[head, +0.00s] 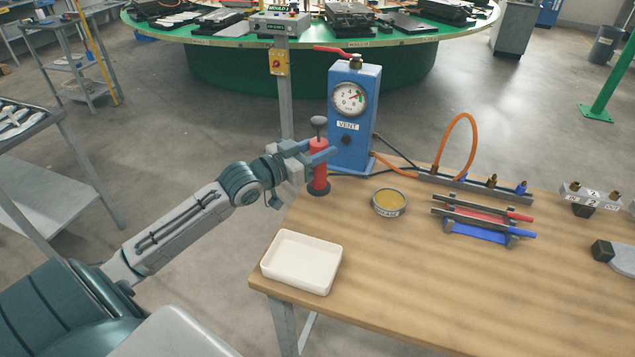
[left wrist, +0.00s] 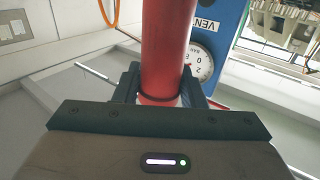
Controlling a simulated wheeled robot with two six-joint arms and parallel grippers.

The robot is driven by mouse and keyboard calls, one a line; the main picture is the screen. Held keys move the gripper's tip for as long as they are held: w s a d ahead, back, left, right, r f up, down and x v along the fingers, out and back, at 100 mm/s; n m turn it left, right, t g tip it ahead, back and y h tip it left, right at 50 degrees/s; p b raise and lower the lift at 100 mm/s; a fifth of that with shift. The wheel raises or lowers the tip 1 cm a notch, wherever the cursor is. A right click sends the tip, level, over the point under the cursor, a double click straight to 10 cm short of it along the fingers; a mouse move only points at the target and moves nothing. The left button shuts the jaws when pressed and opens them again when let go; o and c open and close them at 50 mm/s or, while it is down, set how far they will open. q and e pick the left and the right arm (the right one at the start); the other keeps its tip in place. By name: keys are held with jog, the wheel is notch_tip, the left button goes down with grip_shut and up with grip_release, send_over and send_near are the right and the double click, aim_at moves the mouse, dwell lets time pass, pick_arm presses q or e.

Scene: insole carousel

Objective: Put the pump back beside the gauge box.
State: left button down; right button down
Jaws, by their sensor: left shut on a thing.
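The red pump (head: 318,168) with its dark knob handle stands upright at the left back edge of the wooden table, close to the left of the gauge box. My left gripper (head: 318,160) is shut around the pump's red body. The pump body also fills the middle of the left wrist view (left wrist: 166,50), between the fingers. The blue gauge box (head: 352,120) carries a round dial and a VENT label; part of it shows in the left wrist view (left wrist: 228,22). I cannot tell whether the pump's dark base touches the table. My right gripper is not in view.
A white tray (head: 302,288) lies on the table's front left corner. A round tin (head: 389,202) stands right of the pump. Tools with red and blue handles lie on a rack (head: 480,237). An orange hose (head: 462,122) arches behind. The table's middle front is clear.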

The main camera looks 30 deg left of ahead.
aim_at(318, 171)
pick_arm(q)
notch_tip(318, 171, down, 2)
jog(key=shift+f, duration=0.25)
notch_tip(318, 171, down, 3)
jog(key=shift+f+b, duration=0.2)
jog(key=shift+b, duration=0.55)
jog(key=shift+f, duration=0.3)
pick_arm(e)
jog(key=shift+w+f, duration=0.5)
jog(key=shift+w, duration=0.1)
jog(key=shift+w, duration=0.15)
pick_arm(q)
jog(key=c, duration=0.9)
grip_release()
jog(key=shift+f, duration=0.1)
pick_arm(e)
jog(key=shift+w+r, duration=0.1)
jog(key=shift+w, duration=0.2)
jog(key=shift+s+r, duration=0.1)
